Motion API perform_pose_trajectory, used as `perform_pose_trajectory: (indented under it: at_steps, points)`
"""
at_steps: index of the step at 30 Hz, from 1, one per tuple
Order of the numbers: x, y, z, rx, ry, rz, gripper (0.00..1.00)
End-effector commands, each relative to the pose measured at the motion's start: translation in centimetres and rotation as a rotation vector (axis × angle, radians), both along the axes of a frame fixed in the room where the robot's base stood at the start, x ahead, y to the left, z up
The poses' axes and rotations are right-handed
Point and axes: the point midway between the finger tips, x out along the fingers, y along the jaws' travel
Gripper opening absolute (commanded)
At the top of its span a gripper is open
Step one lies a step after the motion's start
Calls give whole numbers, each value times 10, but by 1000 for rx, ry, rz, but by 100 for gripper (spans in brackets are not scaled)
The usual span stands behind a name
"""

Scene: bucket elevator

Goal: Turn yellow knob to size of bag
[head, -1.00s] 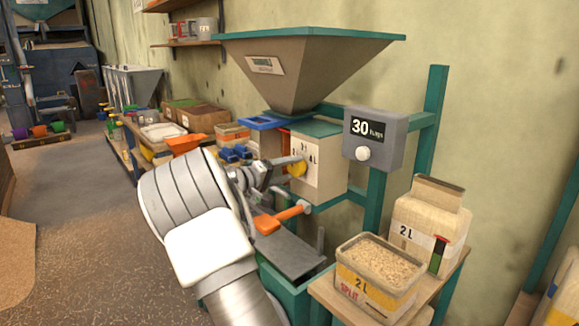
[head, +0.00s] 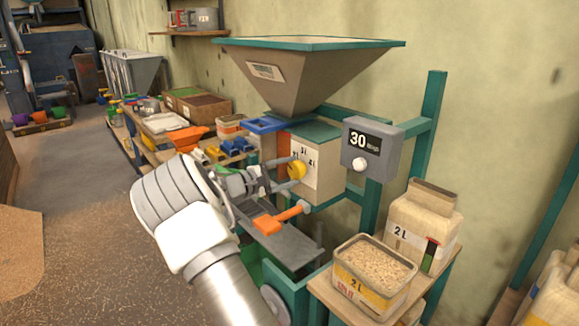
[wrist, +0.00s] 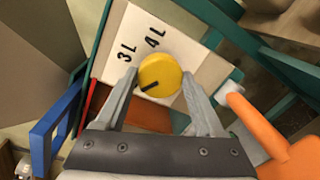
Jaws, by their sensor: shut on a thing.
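The yellow knob (wrist: 165,70) sits on the white dial plate (wrist: 131,33), which reads 3L and 4L in the wrist view. Its black pointer mark points to the lower left there, and no label shows at that end. The knob also shows in the head view (head: 298,170), on the front of the pale box under the hopper. My gripper (wrist: 160,77) has a finger on each side of the knob and is shut on it. The bag (head: 418,230), labelled 2 L, stands upright on the wooden stand at right.
An orange-handled lever (head: 281,217) sticks out just below the knob, close to my gripper; it also shows in the wrist view (wrist: 270,130). A grey box (head: 388,141) reading 30 is to the right. An open 2 L tub (head: 352,290) of grain stands before the bag.

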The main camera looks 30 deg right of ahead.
Motion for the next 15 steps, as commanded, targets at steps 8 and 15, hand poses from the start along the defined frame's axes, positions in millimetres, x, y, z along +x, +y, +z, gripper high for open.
perform_pose_trajectory:
  at_steps: [8, 15]
  points:
    - [0, 1, 0, -8, 69, 0, 15]
    - [0, 0, -1, -11, 79, 0, 15]
